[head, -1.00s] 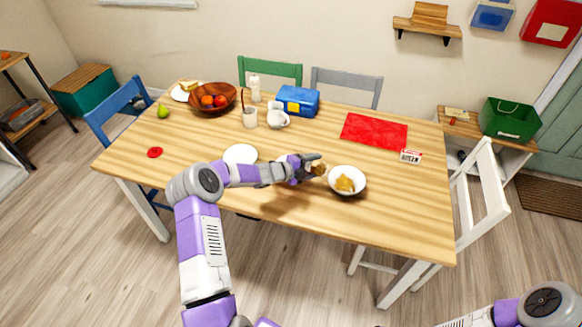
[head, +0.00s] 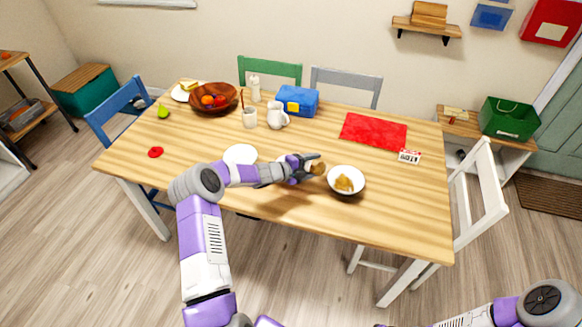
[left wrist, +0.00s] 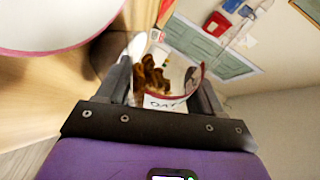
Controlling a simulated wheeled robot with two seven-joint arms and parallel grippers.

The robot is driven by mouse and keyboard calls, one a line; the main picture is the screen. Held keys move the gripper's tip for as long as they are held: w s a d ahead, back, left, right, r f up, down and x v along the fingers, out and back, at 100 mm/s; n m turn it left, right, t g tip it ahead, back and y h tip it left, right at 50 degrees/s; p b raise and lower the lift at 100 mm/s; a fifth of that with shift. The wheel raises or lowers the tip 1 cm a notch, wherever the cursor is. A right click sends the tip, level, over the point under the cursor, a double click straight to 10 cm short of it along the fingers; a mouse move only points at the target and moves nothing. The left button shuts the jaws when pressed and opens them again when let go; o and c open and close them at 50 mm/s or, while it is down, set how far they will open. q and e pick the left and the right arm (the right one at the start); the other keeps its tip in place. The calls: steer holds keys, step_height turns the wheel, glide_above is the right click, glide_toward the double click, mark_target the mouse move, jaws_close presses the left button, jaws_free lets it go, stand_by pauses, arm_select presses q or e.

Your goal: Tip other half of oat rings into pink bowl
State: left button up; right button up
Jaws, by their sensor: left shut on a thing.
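My left gripper (head: 310,167) is shut on a small container over the front middle of the table. In the left wrist view the container (left wrist: 165,103) is tilted between the fingers, with a partly readable "OAT" label and brown oat rings (left wrist: 150,80) inside. A white bowl (head: 361,187) with tan contents sits just right of the gripper. A pale, pink-rimmed dish (left wrist: 60,22) fills the upper left of the left wrist view. In the head view a pale item behind the gripper is mostly hidden; I cannot tell if it is that dish. My right gripper is out of view.
A mug (head: 250,118), white jug (head: 276,115), blue box (head: 298,101) and wooden fruit bowl (head: 235,99) stand farther back. A red mat (head: 373,131) and small card (head: 409,157) lie at right.

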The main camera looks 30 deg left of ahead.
arm_select(q)
steer(key=shift+a+r+n+h+p, duration=0.45)
steer(key=shift+r+p, duration=0.2)
steer(key=shift+p, duration=0.2)
stand_by(1.3)
steer(key=shift+a+r+n, duration=0.15)
steer(key=shift+r+n, duration=0.1)
steer(key=shift+n, duration=0.1)
stand_by(0.9)
steer(key=shift+a+r+n+t+h+p, duration=0.25)
steer(key=shift+r+n+t+h+p, duration=0.1)
steer(key=shift+n+t+h, duration=0.1)
stand_by(0.9)
steer(key=shift+a+r+n, duration=0.4)
steer(key=shift+n, duration=0.05)
stand_by(1.9)
